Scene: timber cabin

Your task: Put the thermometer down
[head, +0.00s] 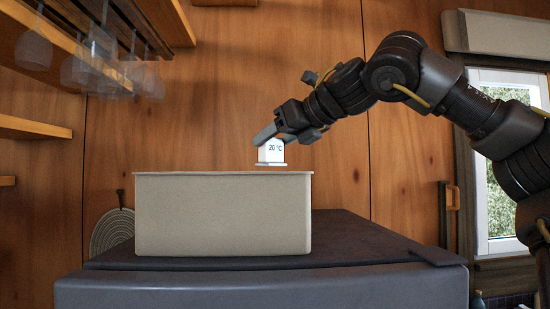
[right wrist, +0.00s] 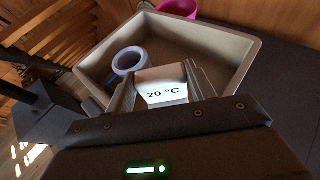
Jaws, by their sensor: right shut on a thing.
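The thermometer (head: 270,151) is a small white block with a wider white base, showing "20 °C". My right gripper (head: 268,136) is shut on it and holds it upright. In the head view its base appears just above the rim of a beige box (head: 222,215). In the right wrist view the thermometer (right wrist: 163,92) sits between the two fingers (right wrist: 160,84), with the open box (right wrist: 222,47) beyond and around it. My left gripper is not in view.
A blue-grey ring-shaped object (right wrist: 128,62), perhaps a cup, lies inside the box. A pink container (right wrist: 176,8) stands beyond it. The box rests on a dark flat top (head: 365,240) with free room at right. Glasses (head: 100,62) hang at upper left.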

